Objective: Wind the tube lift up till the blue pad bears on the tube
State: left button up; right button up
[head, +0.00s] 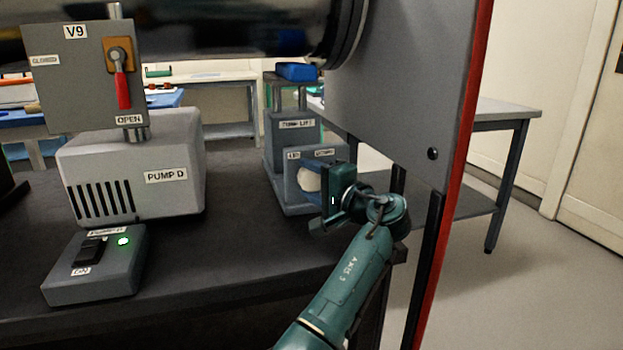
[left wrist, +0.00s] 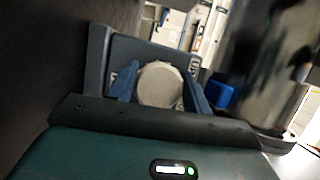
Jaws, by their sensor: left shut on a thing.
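The tube lift (head: 283,128) is a grey stepped block at the back right of the dark bench. Its blue pad (head: 297,71) sits on top, just under the dark shiny tube (head: 190,35); I cannot tell whether they touch. In the left wrist view the blue pad (left wrist: 219,95) is beside the tube (left wrist: 262,60). My left gripper (head: 315,180) is shut on the pale round knob (head: 308,179) at the front of the lift. In the left wrist view the blue fingers stand either side of the knob (left wrist: 160,85). My right gripper is out of view.
A grey panel with a red edge (head: 478,110) stands close to the right of my left arm. Pump D (head: 130,165), a valve box V9 (head: 75,85) and a switch box with a green light (head: 95,265) are on the left. Bare bench lies between (head: 220,240).

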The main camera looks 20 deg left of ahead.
pick_arm(q)
jog(key=shift+r+n+h, duration=0.1)
jog(key=shift+n+h, duration=0.2)
jog(key=shift+n, duration=0.2)
jog(key=shift+n+h+p, duration=0.5)
jog(key=shift+n+p, duration=0.1)
jog(key=shift+n, duration=0.5)
jog(key=shift+n+h+p, duration=0.3)
jog(key=shift+n+p, duration=0.1)
jog(key=shift+n, duration=0.3)
jog(key=n+h+p, duration=0.1)
jog(key=n, duration=0.2)
jog(key=shift+h+p, duration=0.3)
jog(key=shift+h, duration=0.1)
jog(key=shift+f+n, duration=0.2)
jog(key=shift+n, duration=0.2)
jog(key=shift+n+h+p, duration=0.3)
jog(key=shift+h, duration=0.1)
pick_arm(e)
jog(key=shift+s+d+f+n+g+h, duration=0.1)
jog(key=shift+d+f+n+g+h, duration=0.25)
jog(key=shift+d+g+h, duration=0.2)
